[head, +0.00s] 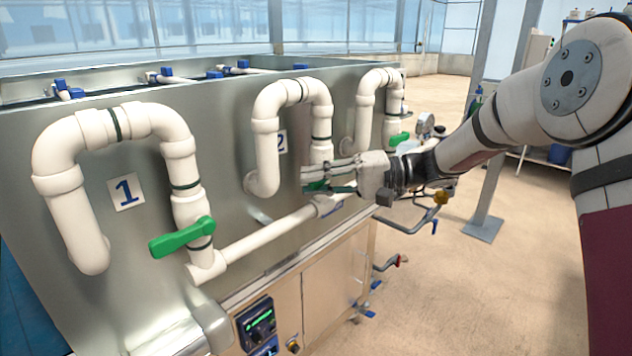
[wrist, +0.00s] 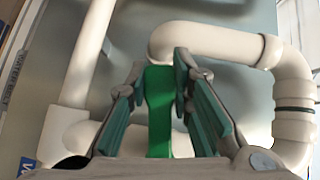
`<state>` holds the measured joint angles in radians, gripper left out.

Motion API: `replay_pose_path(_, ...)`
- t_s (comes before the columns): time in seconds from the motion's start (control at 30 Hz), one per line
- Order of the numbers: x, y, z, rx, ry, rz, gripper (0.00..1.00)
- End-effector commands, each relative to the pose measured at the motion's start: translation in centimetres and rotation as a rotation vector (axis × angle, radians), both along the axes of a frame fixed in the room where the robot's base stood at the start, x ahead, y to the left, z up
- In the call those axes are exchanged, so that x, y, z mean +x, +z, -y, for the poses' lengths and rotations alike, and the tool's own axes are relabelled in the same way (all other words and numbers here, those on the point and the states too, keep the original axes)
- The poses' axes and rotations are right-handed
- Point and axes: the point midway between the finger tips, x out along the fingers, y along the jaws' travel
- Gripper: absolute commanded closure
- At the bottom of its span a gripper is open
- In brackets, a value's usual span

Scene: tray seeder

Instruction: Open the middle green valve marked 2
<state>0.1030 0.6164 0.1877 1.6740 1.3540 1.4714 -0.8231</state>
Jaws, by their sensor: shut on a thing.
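The middle green valve handle (wrist: 158,112) sits between my gripper's two fingers in the wrist view. In the head view only a bit of its green shows, at the white pipe under the plate marked 2 (head: 282,142); the fingers hide most of it. My gripper (head: 312,178) reaches in from the right in the head view and is shut on this handle. Its fingertips also show in the wrist view (wrist: 161,68), one on each side of the handle. How far the handle is turned is hard to tell.
The left green valve handle (head: 182,238) is on the pipe beside plate 1 (head: 126,192), sticking out sideways. Another green handle (head: 400,139) is on the far right pipe. White pipe loops (head: 292,92) stand off the metal tank wall (head: 228,180). Open floor lies to the right.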

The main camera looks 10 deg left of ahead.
Motion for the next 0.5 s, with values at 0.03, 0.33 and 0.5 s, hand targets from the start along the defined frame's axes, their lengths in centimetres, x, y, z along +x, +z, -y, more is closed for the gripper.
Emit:
replay_pose_path(0.03,0.1,-0.4,0.1,-0.024,-0.001,0.033,1.0)
replay_pose_path(0.33,0.6,-2.2,0.5,-0.197,-0.002,0.254,1.0)
replay_pose_path(0.5,1.0,-3.1,0.8,-0.295,-0.001,0.38,1.0)
